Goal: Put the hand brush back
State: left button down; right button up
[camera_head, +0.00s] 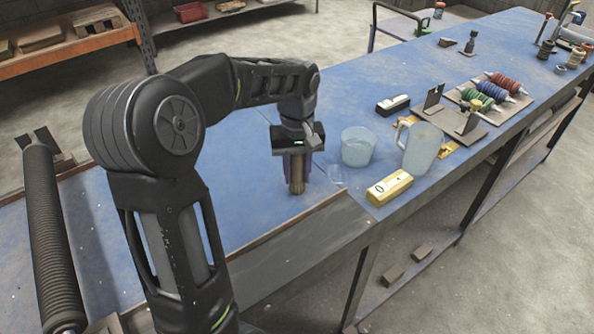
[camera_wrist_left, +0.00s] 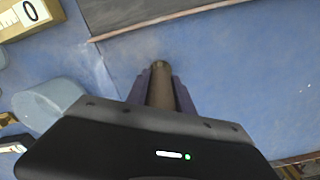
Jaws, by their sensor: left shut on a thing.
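My left gripper (camera_head: 297,172) reaches down over the blue bench near its front edge. It is shut on the hand brush (camera_head: 297,186), of which a short tan-brown part shows between the fingers. In the left wrist view the brush (camera_wrist_left: 161,88) sticks out between the two dark purple-grey fingers (camera_wrist_left: 161,90). The rest of the brush is hidden by the gripper. I cannot tell whether the brush touches the bench. My right gripper is not in view.
To the right stand a clear bowl (camera_head: 357,146), a clear pitcher (camera_head: 422,150), a yellow box (camera_head: 389,187) and a black box (camera_head: 393,105). Coloured spools (camera_head: 489,92) lie farther back. A dark ridged roller (camera_head: 50,235) is at left. The blue bench (camera_head: 255,205) beside the gripper is clear.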

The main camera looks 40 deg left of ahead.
pick_arm(q)
jog(key=shift+f, duration=0.15)
jog(key=c, duration=1.1)
grip_release()
